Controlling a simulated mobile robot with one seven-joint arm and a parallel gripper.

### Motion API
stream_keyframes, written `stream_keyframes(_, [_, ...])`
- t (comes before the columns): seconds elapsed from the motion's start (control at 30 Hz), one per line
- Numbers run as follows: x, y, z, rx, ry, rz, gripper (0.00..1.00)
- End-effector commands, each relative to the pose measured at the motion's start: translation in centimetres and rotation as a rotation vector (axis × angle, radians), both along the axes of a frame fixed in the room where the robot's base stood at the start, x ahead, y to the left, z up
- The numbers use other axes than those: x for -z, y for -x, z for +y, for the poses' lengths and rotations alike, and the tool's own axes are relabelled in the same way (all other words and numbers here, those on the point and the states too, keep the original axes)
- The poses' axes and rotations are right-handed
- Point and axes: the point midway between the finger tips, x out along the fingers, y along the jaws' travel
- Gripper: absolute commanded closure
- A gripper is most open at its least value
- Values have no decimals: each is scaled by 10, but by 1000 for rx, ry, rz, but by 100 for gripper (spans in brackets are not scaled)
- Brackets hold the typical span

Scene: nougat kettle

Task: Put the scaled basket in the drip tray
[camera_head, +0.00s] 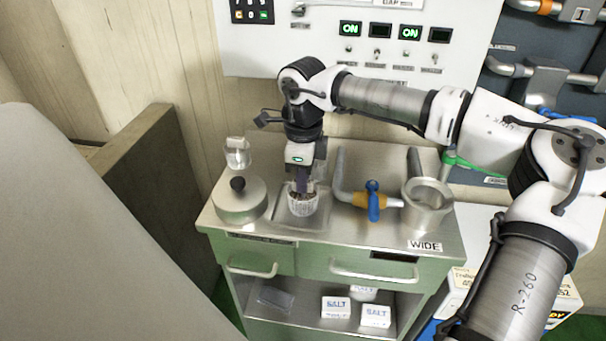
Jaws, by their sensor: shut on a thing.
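The scaled basket (303,204) is a small whitish mesh cup with brown inside. My gripper (303,188) points down and is shut on its upper part. The drip tray (318,218) is a shallow square metal recess in the steel counter. The basket is over the tray in the head view; I cannot tell whether it touches the tray floor. The fingertips are small here and partly hide the basket's rim.
A round metal lidded pot (239,201) stands left of the tray. A pipe with a blue valve (374,201) and a metal cup (427,207) stand to the right. SALT boxes (336,307) lie on the shelf below. A control panel (350,45) rises behind.

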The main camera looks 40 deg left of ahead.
Motion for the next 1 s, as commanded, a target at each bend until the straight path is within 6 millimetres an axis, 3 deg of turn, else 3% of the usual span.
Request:
stream_keyframes(0.27, [4, 0, 0, 0, 0, 0, 100])
stream_keyframes(0.3, [3, 0, 0, 0, 0, 0, 79])
stream_keyframes(0.43, [3, 0, 0, 0, 0, 0, 63])
stream_keyframes(0.83, [-5, 0, 0, 0, -1, -1, 63])
stream_keyframes(1.0, [-35, 0, 0, 0, -1, -2, 63])
